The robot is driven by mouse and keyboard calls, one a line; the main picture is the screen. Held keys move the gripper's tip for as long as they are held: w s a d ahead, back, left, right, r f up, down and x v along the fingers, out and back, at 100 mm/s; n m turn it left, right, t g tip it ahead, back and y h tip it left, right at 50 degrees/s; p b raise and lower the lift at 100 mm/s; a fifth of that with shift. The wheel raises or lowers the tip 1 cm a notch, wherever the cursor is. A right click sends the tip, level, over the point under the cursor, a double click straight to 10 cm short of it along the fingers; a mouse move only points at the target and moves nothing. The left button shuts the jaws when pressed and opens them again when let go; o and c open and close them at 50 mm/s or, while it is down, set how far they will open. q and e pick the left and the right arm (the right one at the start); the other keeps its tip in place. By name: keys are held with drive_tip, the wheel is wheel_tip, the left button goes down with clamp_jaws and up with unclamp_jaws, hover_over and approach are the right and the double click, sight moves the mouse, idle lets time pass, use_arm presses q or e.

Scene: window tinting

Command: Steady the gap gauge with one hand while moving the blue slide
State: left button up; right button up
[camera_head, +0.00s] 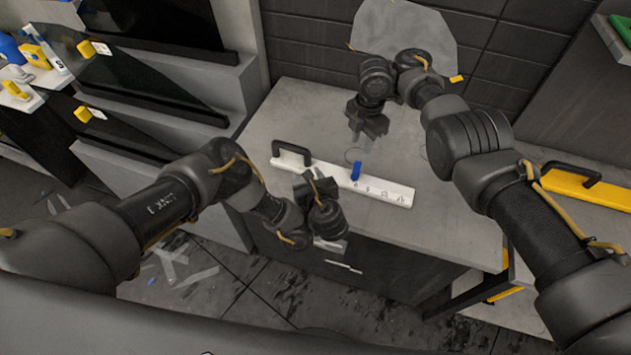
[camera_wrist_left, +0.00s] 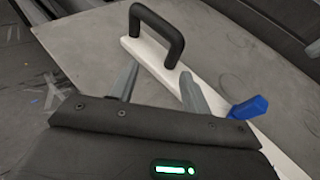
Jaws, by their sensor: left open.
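The gap gauge is a long white bar (camera_head: 387,187) lying on the grey bench top, with a black arched handle (camera_head: 291,150) at its left end. The blue slide (camera_head: 356,170) stands upright near the bar's middle. In the left wrist view the handle (camera_wrist_left: 158,30) is just beyond my left gripper (camera_wrist_left: 158,88), and the slide (camera_wrist_left: 248,107) is to its right. The left fingers are apart with nothing between them, on the near side of the bar. My right gripper (camera_head: 368,130) hangs beyond the bar, behind the slide and apart from it; its finger opening is unclear.
The bench top (camera_head: 450,215) is clear around the gauge. A tiled wall stands behind, with a pale sheet (camera_head: 405,30) against it. A yellow bar with a black handle (camera_head: 590,188) lies at the right. Dark glass panels (camera_head: 150,85) stand at the left.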

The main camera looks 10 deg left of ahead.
sight(308, 162)
use_arm(q)
drive_tip(key=s+d, duration=0.1)
drive_tip(key=s+d+m+h, duration=0.1)
drive_tip(key=shift+d+r, duration=0.2)
drive_tip(key=shift+d, duration=0.15)
drive_tip(key=shift+x, duration=1.55)
drive_tip(key=shift+w+f, duration=0.15)
drive_tip(key=shift+w, duration=0.05)
drive_tip(key=shift+x, duration=3.75)
drive_tip(key=shift+c, duration=0.2)
clamp_jaws()
